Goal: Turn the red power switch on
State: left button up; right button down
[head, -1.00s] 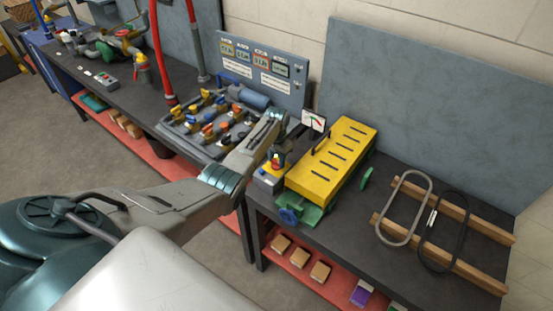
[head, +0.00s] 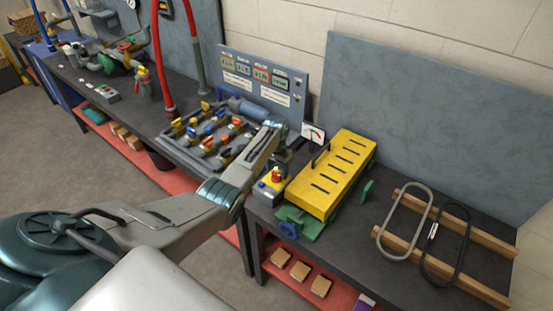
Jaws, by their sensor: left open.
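My left gripper (head: 279,161) is small and dark here, pointing down close to the switch. Its jaws are open, with nothing seen in them. I cannot tell whether a finger touches the switch. My right gripper is not in view.
A yellow slotted cover (head: 332,174) on a green base stands right beside the box. A small gauge (head: 314,133) stands behind. A rack of coloured valves (head: 208,132) lies left of my wrist. Two belt loops (head: 405,222) rest on wooden bars at right.

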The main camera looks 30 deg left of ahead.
aim_at(276, 174)
pick_arm(q)
notch_tip(276, 174, up, 10)
jog(key=b, duration=0.2)
jog(key=shift+f, duration=0.25)
jog(key=shift+s+f, duration=0.1)
